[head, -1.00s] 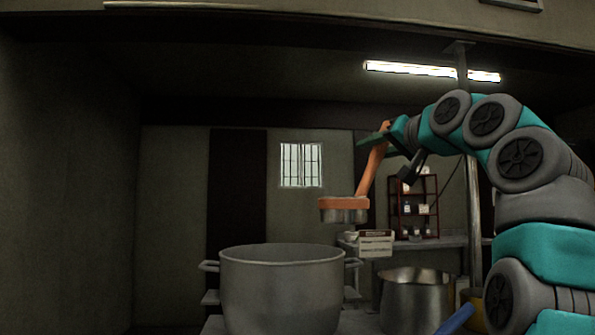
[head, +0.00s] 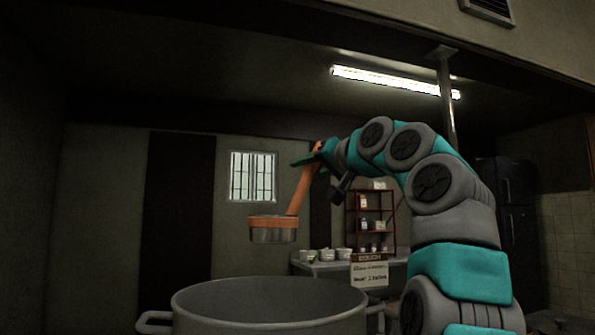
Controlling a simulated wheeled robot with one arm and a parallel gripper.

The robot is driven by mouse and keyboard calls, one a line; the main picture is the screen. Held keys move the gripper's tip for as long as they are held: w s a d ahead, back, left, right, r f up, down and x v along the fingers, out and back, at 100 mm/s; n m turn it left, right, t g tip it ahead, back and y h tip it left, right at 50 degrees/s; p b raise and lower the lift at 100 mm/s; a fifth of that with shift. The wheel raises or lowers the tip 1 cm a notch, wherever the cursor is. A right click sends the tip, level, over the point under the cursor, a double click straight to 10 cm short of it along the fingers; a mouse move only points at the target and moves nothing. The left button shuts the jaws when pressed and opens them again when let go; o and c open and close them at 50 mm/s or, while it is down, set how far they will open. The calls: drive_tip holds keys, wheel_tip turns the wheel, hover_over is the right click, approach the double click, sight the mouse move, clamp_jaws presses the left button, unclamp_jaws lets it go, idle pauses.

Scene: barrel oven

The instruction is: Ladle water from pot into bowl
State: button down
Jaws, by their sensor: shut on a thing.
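A large grey metal pot (head: 270,322) stands at the bottom centre of the head view, its wide rim and a left side handle showing. Its inside and any water in it are hidden. My gripper (head: 318,156) is shut on the orange handle of a ladle (head: 274,232). The ladle hangs in the air above the far side of the pot rim, its metal cup with an orange band roughly level. What the cup holds cannot be seen. No receiving bowl is clearly identifiable in this view.
A back counter (head: 330,268) carries several small white cups. A red shelf rack (head: 371,215) with jars stands on it, and a sign (head: 369,273) hangs in front. A vertical metal pole (head: 446,105) rises behind my arm. A dark fridge (head: 505,210) stands at the right.

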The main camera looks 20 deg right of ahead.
drive_tip(key=shift+s+r, duration=0.15)
drive_tip(key=shift+s, duration=0.1)
